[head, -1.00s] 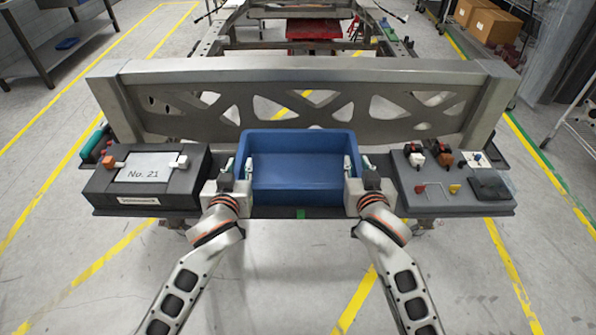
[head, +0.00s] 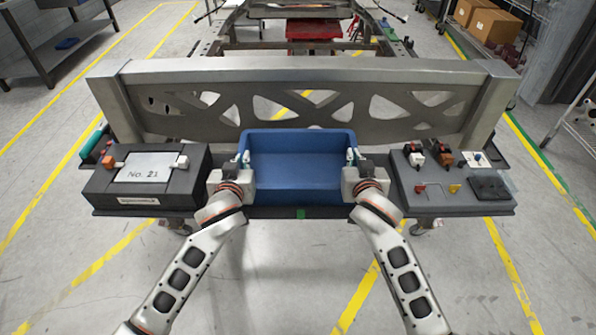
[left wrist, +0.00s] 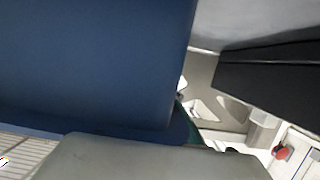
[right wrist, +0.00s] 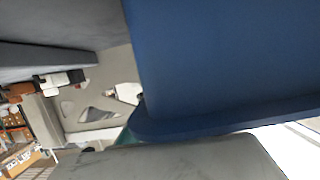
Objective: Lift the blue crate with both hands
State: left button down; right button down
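The blue crate (head: 297,190) sits level at the middle of the dark shelf, in front of the grey cross beam. My left gripper (head: 242,158) is at the crate's left side wall, its fingers close together with the rim between them. My right gripper (head: 352,156) holds the right side wall in the same way. The crate's blue wall fills much of the left wrist view (left wrist: 90,65) and of the right wrist view (right wrist: 230,60). The fingertips are hidden in both wrist views.
A dark box with a "No. 21" plate (head: 150,168) stands left of the crate. A dark panel with switches and small parts (head: 430,200) lies to the right. The perforated cross beam (head: 300,72) rises close behind the crate.

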pick_arm(q)
jog(key=shift+r, duration=0.2)
pick_arm(e)
jog(key=shift+r, duration=0.2)
